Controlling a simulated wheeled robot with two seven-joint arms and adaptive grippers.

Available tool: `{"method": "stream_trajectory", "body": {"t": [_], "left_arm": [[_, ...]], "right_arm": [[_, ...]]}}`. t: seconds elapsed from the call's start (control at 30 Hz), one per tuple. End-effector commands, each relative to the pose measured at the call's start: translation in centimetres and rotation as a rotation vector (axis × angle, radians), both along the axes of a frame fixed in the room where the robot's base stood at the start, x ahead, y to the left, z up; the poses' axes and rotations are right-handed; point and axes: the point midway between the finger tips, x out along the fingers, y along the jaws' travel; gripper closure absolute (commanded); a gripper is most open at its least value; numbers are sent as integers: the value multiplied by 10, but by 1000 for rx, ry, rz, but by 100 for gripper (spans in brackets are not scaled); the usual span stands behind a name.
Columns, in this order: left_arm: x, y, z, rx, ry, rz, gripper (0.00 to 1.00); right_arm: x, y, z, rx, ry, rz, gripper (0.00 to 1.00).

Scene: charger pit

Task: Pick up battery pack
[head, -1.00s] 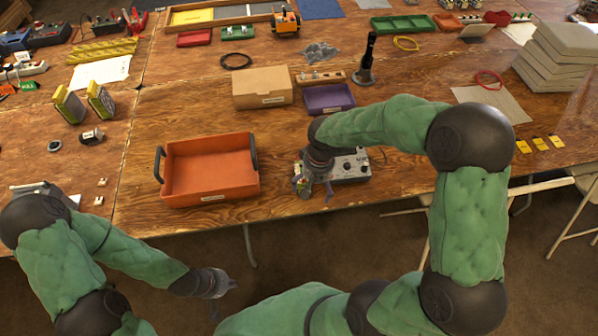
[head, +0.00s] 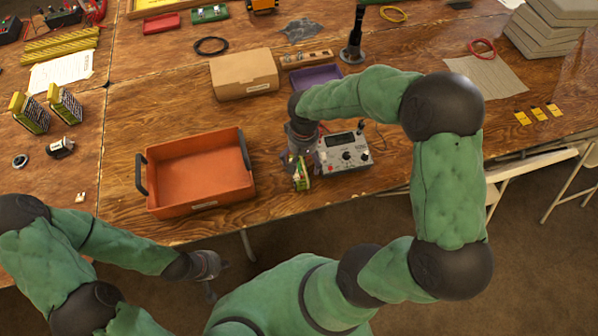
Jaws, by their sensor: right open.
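A small green-and-yellow battery pack (head: 301,178) shows at the fingers of my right gripper (head: 300,172), beside the left side of the grey charger (head: 343,152). The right gripper is open and points down, with the pack at its fingertips; whether the fingers touch it is hidden. Two more yellow-and-black packs, a battery pack (head: 30,112) and another battery pack (head: 65,105), stand upright at the left of the table. My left gripper (head: 218,280) is in front of the table's near edge, empty, its fingers apart.
An orange tray (head: 200,203) with dark handles sits left of the charger, empty. Behind are a cardboard box (head: 244,75), a purple bin (head: 315,75) and a black upright tool (head: 354,50). Yellow tags (head: 538,114) lie at the right.

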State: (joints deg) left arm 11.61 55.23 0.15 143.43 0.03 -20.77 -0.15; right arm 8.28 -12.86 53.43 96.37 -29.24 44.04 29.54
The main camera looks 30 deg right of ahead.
Motion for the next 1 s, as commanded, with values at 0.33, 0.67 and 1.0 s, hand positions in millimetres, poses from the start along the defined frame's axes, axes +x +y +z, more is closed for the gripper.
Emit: {"method": "stream_trajectory", "body": {"t": [0.33,0.67,1.0], "left_arm": [[0,0,-21,0,-1,0,100],[0,0,-25,0,-1,0,100],[0,0,-25,0,-1,0,100]], "right_arm": [[-3,2,-38,0,0,0,3],[-2,2,-52,0,-2,-1,3],[-2,2,-52,0,-2,-1,84]]}}
